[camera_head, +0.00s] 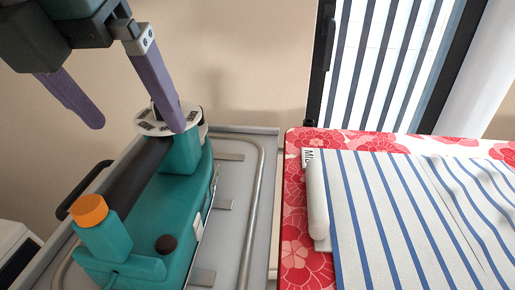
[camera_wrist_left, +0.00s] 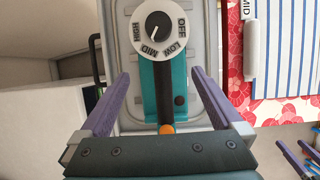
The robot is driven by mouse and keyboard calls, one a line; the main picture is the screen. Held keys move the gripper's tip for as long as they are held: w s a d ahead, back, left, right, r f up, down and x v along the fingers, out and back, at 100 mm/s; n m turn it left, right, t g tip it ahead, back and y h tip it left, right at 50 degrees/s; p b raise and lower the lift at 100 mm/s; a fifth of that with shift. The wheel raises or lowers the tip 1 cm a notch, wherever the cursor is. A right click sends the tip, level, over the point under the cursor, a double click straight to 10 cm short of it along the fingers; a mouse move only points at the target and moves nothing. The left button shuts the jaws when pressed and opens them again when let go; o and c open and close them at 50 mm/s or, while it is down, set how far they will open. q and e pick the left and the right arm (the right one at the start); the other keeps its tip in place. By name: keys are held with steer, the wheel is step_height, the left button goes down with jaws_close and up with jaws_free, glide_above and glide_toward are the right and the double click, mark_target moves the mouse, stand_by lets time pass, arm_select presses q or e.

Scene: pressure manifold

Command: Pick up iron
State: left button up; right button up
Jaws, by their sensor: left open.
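The iron (camera_head: 188,222) has a teal body, a dark handle (camera_head: 132,185) and an orange cap (camera_head: 88,209) at its near end. It lies on a grey metal rest. A round white dial (camera_wrist_left: 158,33) marked OFF, LOW, MID and HIGH is on its far end. My left gripper (camera_head: 137,125) is open and empty, with its purple fingers spread above the far part of the iron. In the left wrist view the iron (camera_wrist_left: 179,76) lies between the two fingers, below them. I see no contact.
An ironing board with a red floral cover (camera_head: 305,262) stands to the right. A striped cloth (camera_head: 385,215) lies on it. The metal rest (camera_head: 232,180) has a raised wire rail around the iron. A wall and a window with stripes (camera_head: 385,60) are behind.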

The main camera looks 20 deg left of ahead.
mark_target(147, 141)
arm_select(q)
steer(key=b+x, duration=0.1)
steer(key=x, duration=0.3)
steer(key=shift+a+f, duration=0.1)
steer(key=shift+f, duration=0.15)
steer(key=x, duration=0.2)
steer(key=b+x, duration=0.1)
steer(key=x, duration=0.2)
steer(key=shift+w+f, duration=0.1)
steer(key=shift+w, duration=0.1)
steer(key=c, duration=1.3)
steer(key=shift+c, duration=0.5)
steer(key=shift+r, duration=0.2)
